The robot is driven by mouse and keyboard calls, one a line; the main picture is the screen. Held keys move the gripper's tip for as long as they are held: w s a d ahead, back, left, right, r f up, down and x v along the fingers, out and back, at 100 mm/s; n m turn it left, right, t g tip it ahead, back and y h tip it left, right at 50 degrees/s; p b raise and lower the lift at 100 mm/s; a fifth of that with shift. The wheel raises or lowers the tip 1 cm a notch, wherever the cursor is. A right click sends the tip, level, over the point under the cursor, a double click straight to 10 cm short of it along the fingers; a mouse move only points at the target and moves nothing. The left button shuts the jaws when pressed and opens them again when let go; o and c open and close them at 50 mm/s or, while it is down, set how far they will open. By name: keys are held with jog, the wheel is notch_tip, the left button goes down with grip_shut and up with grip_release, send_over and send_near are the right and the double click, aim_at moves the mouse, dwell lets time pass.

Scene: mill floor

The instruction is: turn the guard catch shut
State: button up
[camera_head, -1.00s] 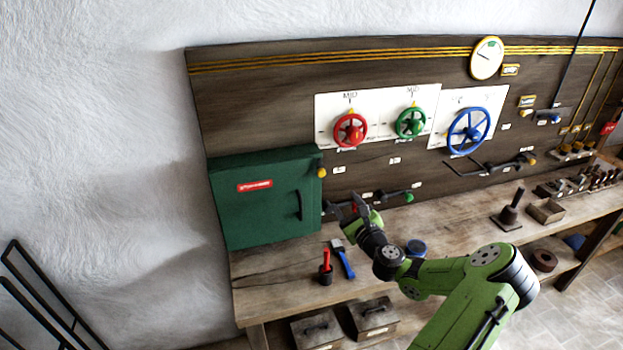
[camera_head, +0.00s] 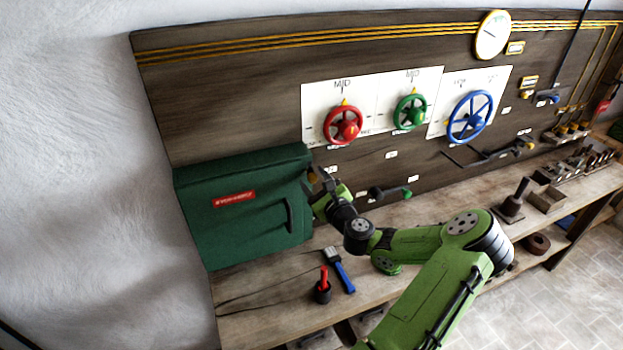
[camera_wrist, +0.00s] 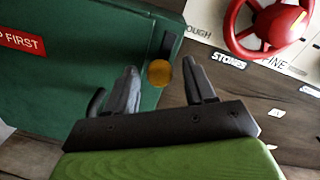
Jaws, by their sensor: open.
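The guard is a closed green box (camera_head: 245,225) with a red label and a dark handle. At its right edge is a round yellow knob (camera_head: 312,177), which appears to be the guard catch. In the wrist view the knob (camera_wrist: 159,73) sits at the end of a short dark bar (camera_wrist: 167,45) beside the green box (camera_wrist: 70,85). My gripper (camera_head: 321,177) is by the guard's upper right corner. In the wrist view my gripper (camera_wrist: 161,68) is open, with the knob between its fingertips in the picture. I cannot tell whether they touch it.
A red handwheel (camera_head: 343,125), a green handwheel (camera_head: 410,112) and a blue handwheel (camera_head: 470,117) are on the board to the right. A green-tipped lever (camera_head: 390,193) is below them. A blue-handled brush (camera_head: 341,273) and a red-handled tool in a dark pot (camera_head: 322,292) are on the bench.

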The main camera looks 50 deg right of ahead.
jog(key=shift+s+a+r, duration=0.1)
jog(key=shift+c, duration=0.3)
grip_shut()
jog(key=shift+n, duration=0.3)
jog(key=n+b, duration=0.2)
jog(key=n, duration=0.2)
jog(key=shift+w+b, duration=0.2)
jog(key=shift+b, duration=0.1)
jog(key=n+b, duration=0.1)
jog(key=n, duration=0.1)
jog(key=n+b, duration=0.2)
jog(key=shift+f+n+g, duration=0.2)
jog(key=shift+n+g, duration=0.1)
jog(key=shift+n, duration=0.1)
jog(key=n+b, duration=0.4)
jog(key=shift+b, duration=0.4)
jog(key=n+b, duration=0.3)
jog(key=b, duration=0.1)
jog(key=shift+n+g, duration=0.3)
jog(key=shift+h, duration=0.3)
